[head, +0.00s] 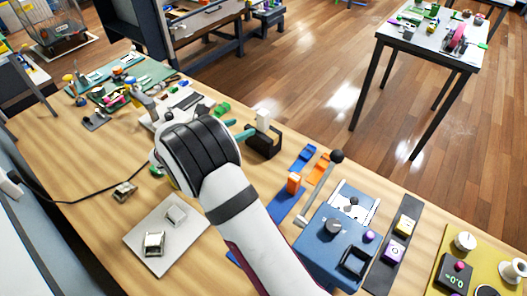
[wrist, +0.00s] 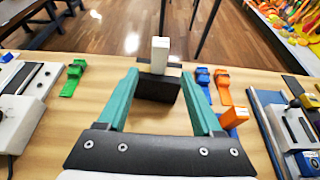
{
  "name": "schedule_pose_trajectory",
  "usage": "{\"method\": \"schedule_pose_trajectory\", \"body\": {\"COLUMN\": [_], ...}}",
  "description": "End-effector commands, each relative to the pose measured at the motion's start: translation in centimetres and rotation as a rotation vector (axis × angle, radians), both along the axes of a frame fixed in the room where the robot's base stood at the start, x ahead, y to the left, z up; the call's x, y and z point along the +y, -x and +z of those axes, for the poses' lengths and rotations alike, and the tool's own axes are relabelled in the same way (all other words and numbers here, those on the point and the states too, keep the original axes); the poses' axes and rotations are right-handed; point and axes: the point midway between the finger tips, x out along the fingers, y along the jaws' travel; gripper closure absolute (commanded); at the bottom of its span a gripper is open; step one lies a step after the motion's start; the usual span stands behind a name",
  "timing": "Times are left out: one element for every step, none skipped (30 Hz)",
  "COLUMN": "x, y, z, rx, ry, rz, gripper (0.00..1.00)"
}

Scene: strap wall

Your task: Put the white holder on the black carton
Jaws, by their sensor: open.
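The black carton (head: 265,147) stands on the wooden workbench, just beyond my gripper. It also shows in the wrist view (wrist: 158,88), between and beyond the fingers. The white holder (head: 263,119) is upright at the top of the carton and appears to rest on it. In the head view my gripper (head: 243,130) is partly hidden by my wrist.
To the right are blue and orange straps (head: 318,167), an orange block (head: 293,183) and a blue fixture with a lever (head: 325,240). A green strap (wrist: 73,78) lies left. A grey plate (head: 140,235) lies front left. The bench's far edge is just behind the carton.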

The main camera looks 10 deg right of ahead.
Motion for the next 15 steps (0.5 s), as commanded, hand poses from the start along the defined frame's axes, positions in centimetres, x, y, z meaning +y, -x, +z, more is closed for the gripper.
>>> {"method": "schedule_pose_trajectory", "body": {"x": [0.0,-0.2,-1.0,-1.9,-3.4,-5.7,-7.7,-9.6,-11.7,-12.8,-13.5,-13.8,-13.6,-13.0,-12.0], "y": [0.0,0.2,0.6,1.2,2.2,4.2,6.4,9.0,12.9,16.1,19.3,23.6,26.6,29.4,32.5], "z": [0.0,0.2,0.7,1.3,2.1,3.4,4.4,5.4,6.5,7.1,7.5,7.8,7.9,7.9,7.8], "rx": [0.0,-0.003,-0.014,-0.027,-0.049,-0.089,-0.129,-0.176,-0.247,-0.303,-0.363,-0.444,-0.5,-0.556,-0.622], "ry": [-0.002,-0.009,-0.036,-0.075,-0.129,-0.228,-0.318,-0.415,-0.55,-0.648,-0.744,-0.864,-0.948,-1.023,-1.109], "rz": [-0.002,-0.011,-0.046,-0.094,-0.165,-0.296,-0.418,-0.558,-0.76,-0.918,-1.082,-1.301,-1.465,-1.623,-1.823], "gripper": [0.33,0.33,0.33,0.33,0.33,0.33,0.33,0.33,0.33,0.33,0.33,0.33,0.33,0.33,0.33]}}
